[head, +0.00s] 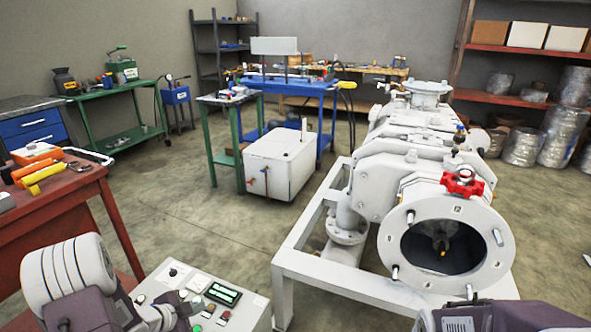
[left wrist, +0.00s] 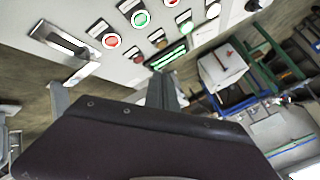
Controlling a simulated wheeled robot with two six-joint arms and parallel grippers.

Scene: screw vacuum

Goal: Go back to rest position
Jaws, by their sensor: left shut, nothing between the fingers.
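My left gripper (head: 178,312) is at the bottom of the head view, at the left edge of a control panel (head: 252,301). It is shut and empty. Its tips partly overlap the panel's buttons, and I cannot tell whether they touch it. In the left wrist view the panel (left wrist: 113,13) fills the top left, with red and green buttons, a lit green display (left wrist: 166,57) and a metal handle (left wrist: 62,40). My dark gripper body covers the bottom of that view. At the bottom right of the head view only part of my right arm shows; its gripper is out of view.
A large white screw vacuum pump (head: 380,185) with a red valve (head: 462,183) stands on a white frame (head: 292,262) at right. A red workbench (head: 60,208) with tools is at left. A white box (head: 280,164) stands behind. Open floor (head: 180,212) lies between them.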

